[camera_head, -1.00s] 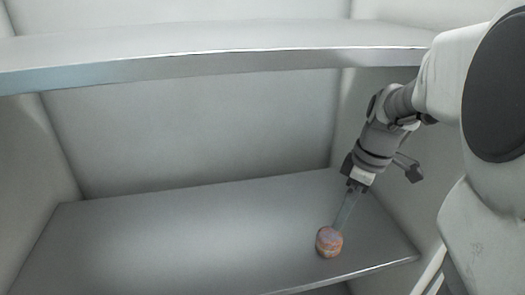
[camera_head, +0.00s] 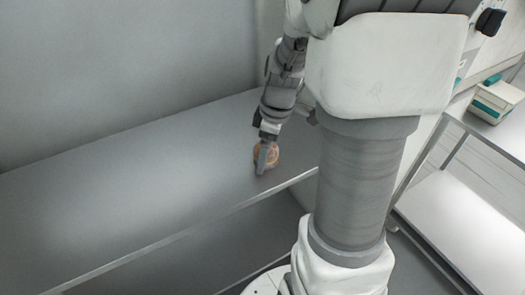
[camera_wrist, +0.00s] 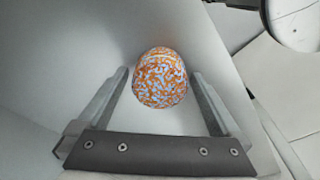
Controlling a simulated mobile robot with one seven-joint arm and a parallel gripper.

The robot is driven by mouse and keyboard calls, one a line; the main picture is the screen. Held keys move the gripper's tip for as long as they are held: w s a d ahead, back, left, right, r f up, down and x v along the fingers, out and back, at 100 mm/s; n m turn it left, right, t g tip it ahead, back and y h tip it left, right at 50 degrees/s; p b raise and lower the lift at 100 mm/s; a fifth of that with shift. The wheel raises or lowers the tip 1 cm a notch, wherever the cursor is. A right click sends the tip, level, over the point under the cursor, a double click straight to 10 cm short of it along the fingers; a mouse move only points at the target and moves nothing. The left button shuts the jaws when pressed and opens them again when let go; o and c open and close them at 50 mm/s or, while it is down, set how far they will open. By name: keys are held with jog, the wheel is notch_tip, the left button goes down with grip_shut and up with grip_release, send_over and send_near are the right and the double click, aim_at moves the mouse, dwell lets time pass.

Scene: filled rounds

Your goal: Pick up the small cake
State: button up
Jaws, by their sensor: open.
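The small cake (camera_head: 266,154) is round, orange with pale speckles, and sits on the grey shelf (camera_head: 150,200) near its right end and front edge. In the wrist view the cake (camera_wrist: 160,78) shows between and just beyond the tips of the two fingers. My gripper (camera_head: 262,160) is open at the cake, and a finger covers part of it in the head view. In the wrist view my gripper (camera_wrist: 160,82) has a finger on each side of the cake, with a visible gap on both sides.
The shelf to the left of the cake is bare. A wall stands behind it. To the right, beyond my own body, is a white table (camera_head: 450,215) with a pale and green box (camera_head: 497,101) at a higher level.

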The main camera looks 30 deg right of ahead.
jog(key=c, duration=0.8)
